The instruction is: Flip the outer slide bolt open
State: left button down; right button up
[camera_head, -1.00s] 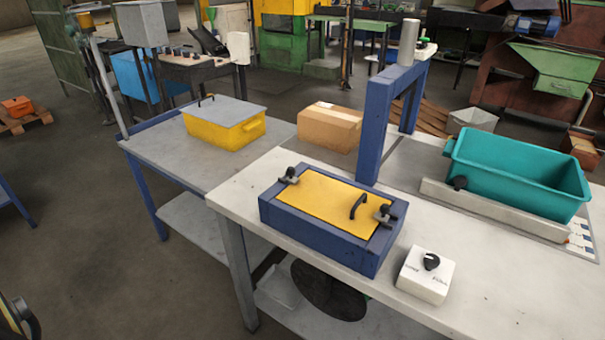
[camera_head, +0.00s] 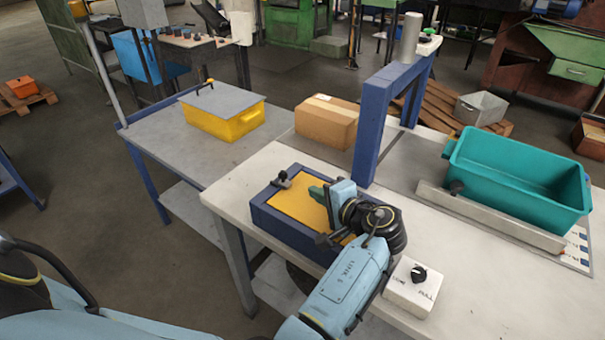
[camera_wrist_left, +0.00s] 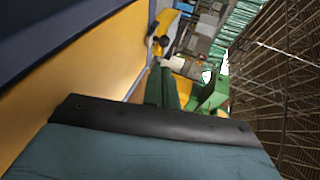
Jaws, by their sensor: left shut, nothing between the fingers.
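A blue box (camera_head: 292,231) with a yellow lid (camera_head: 300,200) sits on the white table. A slide bolt with a dark knob (camera_head: 282,179) shows at the lid's far left corner, and a dark knob (camera_wrist_left: 160,42) also shows ahead in the left wrist view. The bolt and handle at the lid's near right end are hidden behind my arm. My left gripper (camera_head: 326,194) is above the lid, its fingers shut and empty, pointing toward the far left side. Its green fingers (camera_wrist_left: 187,92) show beside the lid's yellow surface in the left wrist view. My right gripper is not seen.
A white box with a black knob (camera_head: 419,274) stands right of my arm. A blue upright frame (camera_head: 370,140) and a teal bin (camera_head: 515,180) stand behind and right. A cardboard box (camera_head: 325,125) and a yellow container (camera_head: 222,120) are farther back.

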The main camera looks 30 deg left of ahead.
aim_at(285, 178)
pick_arm(q)
jog(key=shift+s+r, duration=0.15)
jog(key=shift+s, duration=0.2)
jog(key=shift+w+a, duration=0.1)
jog(key=shift+a, duration=0.15)
jog(key=x, duration=0.9)
jog(key=shift+p, duration=0.3)
jog(key=shift+w+a, duration=0.1)
jog(key=shift+a, duration=0.15)
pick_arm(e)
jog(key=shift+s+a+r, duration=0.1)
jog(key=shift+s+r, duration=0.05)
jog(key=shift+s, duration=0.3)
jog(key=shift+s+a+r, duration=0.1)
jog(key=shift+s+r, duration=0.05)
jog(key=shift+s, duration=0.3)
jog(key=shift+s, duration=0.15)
